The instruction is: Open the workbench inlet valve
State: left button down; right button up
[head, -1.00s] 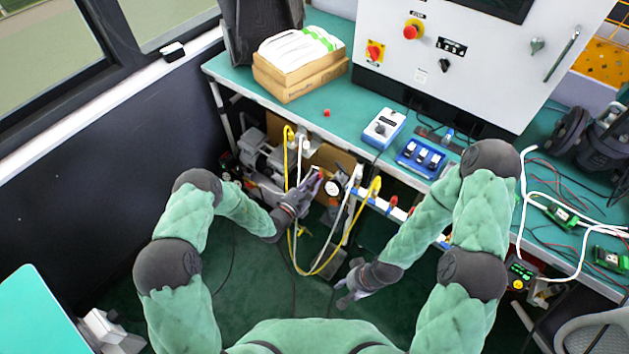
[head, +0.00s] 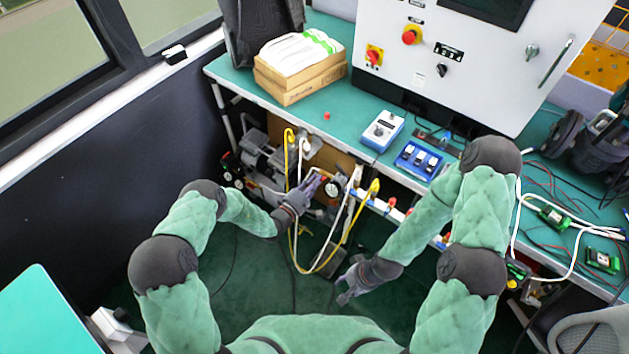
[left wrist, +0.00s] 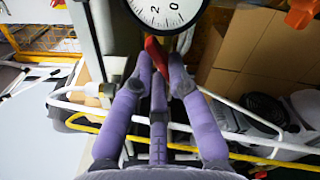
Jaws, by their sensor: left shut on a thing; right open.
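The inlet valve's red handle (left wrist: 158,56) shows in the left wrist view, between the purple fingertips of my left gripper (left wrist: 160,70). The gripper is shut on it. The valve body is hidden behind the fingers. In the head view my left gripper (head: 312,184) is under the workbench edge, beside a round dial gauge (head: 331,187), and the handle is hard to make out there. The gauge (left wrist: 168,8) is just beyond the handle in the left wrist view. My right gripper (head: 346,287) is open and empty, low over the green floor.
Yellow and white hoses (head: 322,262) hang in loops close to my left gripper. A pump-like machine (head: 262,158) stands under the bench. The green workbench (head: 345,128) carries boxes (head: 300,78), a blue device (head: 383,130) and a control cabinet (head: 480,60). The floor between my arms is mostly clear.

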pick_arm(q)
jog(key=m+p, duration=0.1)
jog(key=m, duration=0.5)
jog(key=shift+s+d, duration=0.1)
jog(key=shift+s, duration=0.05)
jog(key=shift+m, duration=0.3)
jog(key=c, duration=1.2)
grip_release()
jog(key=v, duration=1.2)
